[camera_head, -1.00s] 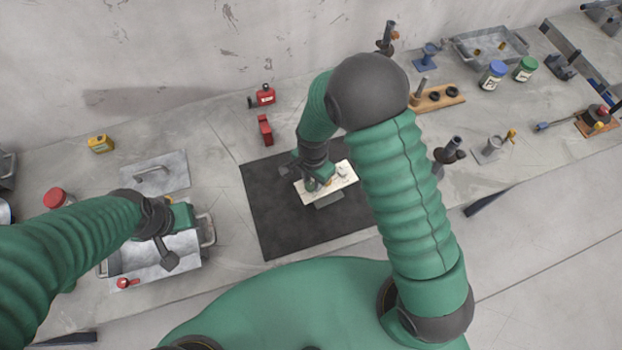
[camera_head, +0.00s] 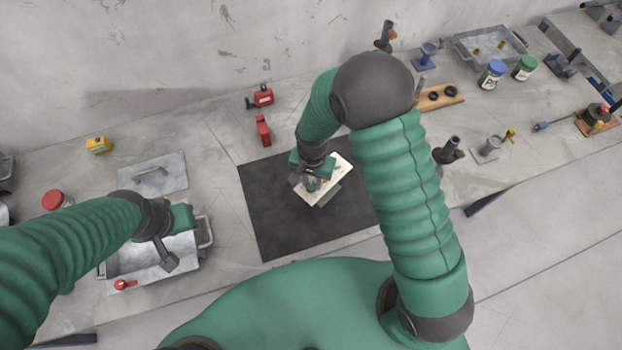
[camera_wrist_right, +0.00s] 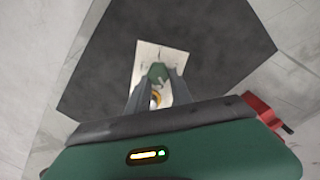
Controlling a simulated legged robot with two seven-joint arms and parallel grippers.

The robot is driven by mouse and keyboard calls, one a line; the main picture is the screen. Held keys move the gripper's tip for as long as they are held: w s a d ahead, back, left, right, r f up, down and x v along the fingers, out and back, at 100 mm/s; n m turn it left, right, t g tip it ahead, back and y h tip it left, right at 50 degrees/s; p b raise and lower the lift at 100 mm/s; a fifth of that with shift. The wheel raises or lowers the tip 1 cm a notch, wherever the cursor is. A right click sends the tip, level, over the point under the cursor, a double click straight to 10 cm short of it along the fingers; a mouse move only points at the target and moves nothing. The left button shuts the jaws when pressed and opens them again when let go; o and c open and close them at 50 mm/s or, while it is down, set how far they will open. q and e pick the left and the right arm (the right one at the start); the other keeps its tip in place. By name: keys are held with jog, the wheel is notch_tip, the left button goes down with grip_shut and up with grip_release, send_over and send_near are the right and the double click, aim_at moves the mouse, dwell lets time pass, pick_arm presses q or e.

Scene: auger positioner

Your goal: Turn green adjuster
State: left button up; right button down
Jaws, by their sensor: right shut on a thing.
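A cream plate (camera_head: 341,170) sits on a grey block over the black mat (camera_head: 270,215). In the right wrist view the plate (camera_wrist_right: 145,55) lies straight ahead of my fingers. A green piece (camera_wrist_right: 157,72), seemingly the green adjuster, stands on it between the fingertips. My right gripper (camera_head: 312,184) is down at the plate; in the wrist view (camera_wrist_right: 158,82) it is shut on the green piece. A small yellow ring (camera_wrist_right: 156,99) shows between the fingers, and the contact is partly hidden. My left gripper (camera_head: 169,262) hangs over the grey tray; its jaws are unclear.
A grey tray (camera_head: 205,232) with a red-handled item (camera_head: 124,284) stands left. Red items (camera_head: 263,131) stand behind the mat. A wooden rack (camera_head: 437,97), jars (camera_head: 492,75) and dark fixtures (camera_head: 449,151) stand right. The mat's front left part is clear.

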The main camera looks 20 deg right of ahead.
jog(key=shift+d, duration=0.1)
jog(key=shift+a, duration=0.2)
dwell(0.4)
jog(key=c, duration=1.1)
grip_release()
jog(key=shift+d, duration=0.1)
jog(key=shift+c, duration=0.2)
jog(key=shift+r, duration=0.35)
notch_tip(320, 180, up, 16)
jog(key=b, duration=0.2)
